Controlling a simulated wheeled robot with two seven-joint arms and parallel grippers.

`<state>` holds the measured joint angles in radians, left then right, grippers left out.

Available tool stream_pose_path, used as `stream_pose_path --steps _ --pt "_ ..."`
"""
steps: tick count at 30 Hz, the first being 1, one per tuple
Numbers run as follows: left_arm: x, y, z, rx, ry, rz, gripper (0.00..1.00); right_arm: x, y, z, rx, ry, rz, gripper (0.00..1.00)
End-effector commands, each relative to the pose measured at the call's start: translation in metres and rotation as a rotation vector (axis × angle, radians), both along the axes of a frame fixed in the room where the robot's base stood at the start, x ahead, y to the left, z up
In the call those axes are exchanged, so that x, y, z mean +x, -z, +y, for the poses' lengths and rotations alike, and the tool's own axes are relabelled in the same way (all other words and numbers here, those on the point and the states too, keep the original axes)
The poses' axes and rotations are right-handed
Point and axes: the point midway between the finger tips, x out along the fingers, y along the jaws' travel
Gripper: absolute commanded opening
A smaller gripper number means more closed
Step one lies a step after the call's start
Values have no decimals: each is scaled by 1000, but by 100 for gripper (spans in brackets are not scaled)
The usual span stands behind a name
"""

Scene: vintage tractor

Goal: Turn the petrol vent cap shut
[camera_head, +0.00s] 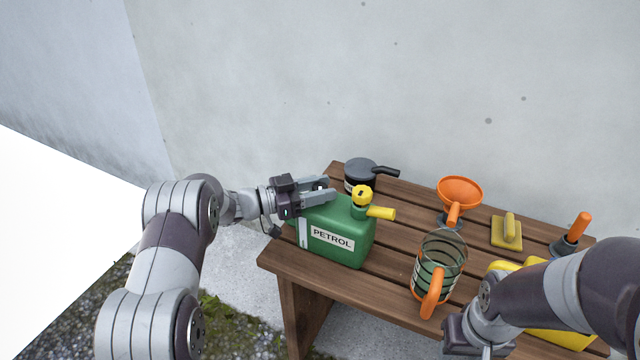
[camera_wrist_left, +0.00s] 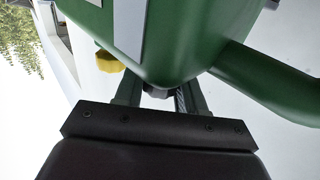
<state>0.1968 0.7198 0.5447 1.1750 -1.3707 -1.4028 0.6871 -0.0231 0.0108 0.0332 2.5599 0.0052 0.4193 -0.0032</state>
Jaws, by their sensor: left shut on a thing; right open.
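The green petrol can (camera_head: 338,240) stands upright at the left end of the wooden bench, its PETROL label facing front. A yellow cap (camera_head: 362,193) with a dark mark sits on its neck, and a yellow spout (camera_head: 381,213) points right. My left gripper (camera_head: 331,190) is at the can's top, left of the cap, shut on the can. In the left wrist view the green can (camera_wrist_left: 185,35) fills the top, with a yellow part (camera_wrist_left: 108,62) beside it; the exact grip is partly hidden. My right gripper (camera_head: 466,338) is open at the bottom edge, fingertips not clearly visible.
The bench (camera_head: 395,285) also holds a black-lidded pot (camera_head: 360,172), an orange funnel (camera_head: 460,190), a clear jug (camera_head: 440,262) with orange handle, a yellow float-like block (camera_head: 507,232) and an orange-handled tool (camera_head: 577,230). Yellow items lie behind my right arm. A wall stands behind.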

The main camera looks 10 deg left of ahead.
Motion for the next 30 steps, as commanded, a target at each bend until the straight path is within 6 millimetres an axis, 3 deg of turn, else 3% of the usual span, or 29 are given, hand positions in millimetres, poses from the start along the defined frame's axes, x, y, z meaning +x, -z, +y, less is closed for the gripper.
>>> stream_pose_path --steps 15,30 --pt "0 3 0 1 385 -2 9 0 16 0 0 0 0 43" --pt "0 0 -1 0 494 -2 9 0 22 0 0 0 0 43"
